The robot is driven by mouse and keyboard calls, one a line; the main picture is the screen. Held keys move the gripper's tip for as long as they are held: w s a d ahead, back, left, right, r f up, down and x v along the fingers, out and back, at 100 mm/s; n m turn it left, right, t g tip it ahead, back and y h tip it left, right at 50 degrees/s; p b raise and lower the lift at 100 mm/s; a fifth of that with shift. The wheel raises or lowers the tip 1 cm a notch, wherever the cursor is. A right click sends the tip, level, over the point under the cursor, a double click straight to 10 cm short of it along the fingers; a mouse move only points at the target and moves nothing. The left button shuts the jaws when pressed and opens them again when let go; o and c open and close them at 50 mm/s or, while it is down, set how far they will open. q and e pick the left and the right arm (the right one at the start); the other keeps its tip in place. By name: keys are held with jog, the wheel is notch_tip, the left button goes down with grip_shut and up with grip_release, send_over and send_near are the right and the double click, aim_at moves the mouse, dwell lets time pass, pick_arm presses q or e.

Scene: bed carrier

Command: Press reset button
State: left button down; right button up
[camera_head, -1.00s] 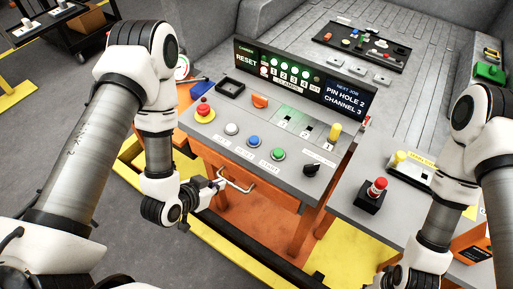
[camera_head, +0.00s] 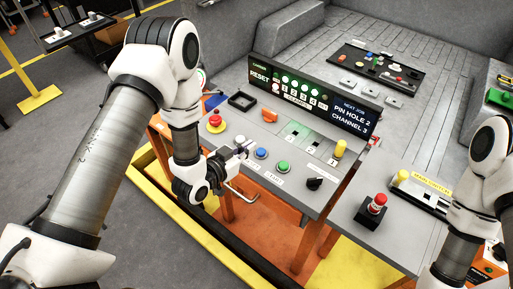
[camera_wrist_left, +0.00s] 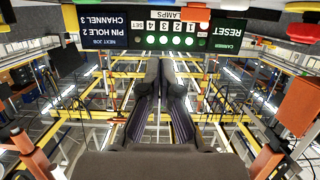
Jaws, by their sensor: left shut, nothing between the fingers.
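The sloped control panel (camera_head: 220,135) is in the middle of the head view. It carries a white button (camera_head: 239,140), a blue button (camera_head: 261,153) and a green button (camera_head: 283,166) in a row. Their small labels are too blurred to read, so I cannot tell which is reset. The display board (camera_head: 310,98) behind shows the word RESET. My left gripper (camera_head: 243,149) is shut and empty, close to the white and blue buttons; contact cannot be told. Its closed fingers (camera_wrist_left: 160,95) show in the left wrist view, with the board upside down above. My right gripper is out of view.
A red mushroom button (camera_head: 215,121) is left of the row. An orange switch (camera_head: 269,115), a black knob (camera_head: 314,184) and a yellow peg (camera_head: 340,148) share the panel. A red-topped black box (camera_head: 373,211) stands on the right table.

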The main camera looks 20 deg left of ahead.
aim_at(257, 158)
pick_arm(q)
jog(key=p+x, duration=0.1)
jog(key=x, duration=0.3)
jog(key=shift+r, duration=0.2)
notch_tip(257, 158, down, 4)
jog(key=shift+d+r+p, duration=0.1)
jog(key=shift+r+p, duration=0.05)
jog(key=shift+p, duration=0.35)
jog(key=shift+w+f, duration=0.1)
jog(key=shift+f, duration=0.25)
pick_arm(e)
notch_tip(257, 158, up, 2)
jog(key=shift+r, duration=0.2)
